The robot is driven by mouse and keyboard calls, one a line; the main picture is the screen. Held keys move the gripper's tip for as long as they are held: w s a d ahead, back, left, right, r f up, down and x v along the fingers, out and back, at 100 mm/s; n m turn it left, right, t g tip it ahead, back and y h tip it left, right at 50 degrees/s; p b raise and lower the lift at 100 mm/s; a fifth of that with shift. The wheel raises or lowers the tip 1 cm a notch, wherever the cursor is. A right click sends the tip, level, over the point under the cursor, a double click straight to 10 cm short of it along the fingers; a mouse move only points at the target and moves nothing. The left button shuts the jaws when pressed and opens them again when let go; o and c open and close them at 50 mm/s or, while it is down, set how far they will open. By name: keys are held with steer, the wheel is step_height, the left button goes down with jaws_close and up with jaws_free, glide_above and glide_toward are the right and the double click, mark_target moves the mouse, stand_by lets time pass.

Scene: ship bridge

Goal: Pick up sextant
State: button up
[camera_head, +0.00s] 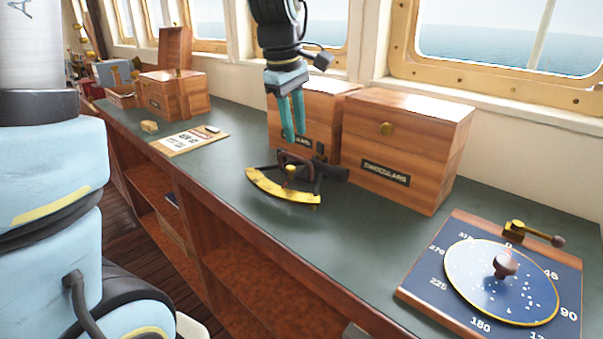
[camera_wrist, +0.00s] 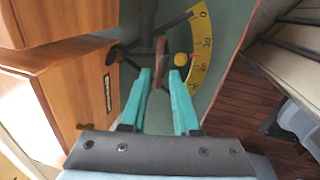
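The sextant (camera_head: 284,188) lies on the green counter top. It has a yellow curved scale, a dark frame and a brown handle. In the wrist view its yellow scale (camera_wrist: 203,60) is at the top, with the brown handle (camera_wrist: 161,50) just beyond the fingertips. My gripper (camera_head: 293,138) points down over the sextant, its two teal fingers close above the handle. I cannot tell whether the tips touch the handle.
Two wooden boxes stand right behind the sextant, the left one (camera_head: 326,105) close to my gripper and the larger one (camera_head: 405,150) to its right. A blue compass board (camera_head: 418,284) lies at the right. A clipboard (camera_head: 187,141) lies to the left. Counter in front is clear.

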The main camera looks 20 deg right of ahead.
mark_target(299, 159)
steer(key=f, duration=0.2)
steer(key=f+p, duration=0.1)
steer(key=f, duration=0.1)
steer(key=d+f, duration=0.1)
steer(key=f, duration=0.1)
steer(key=shift+w+d+f, duration=0.1)
steer(key=shift+w+f, duration=0.05)
steer(key=shift+w, duration=0.2)
jaws_close()
stand_by(1.1)
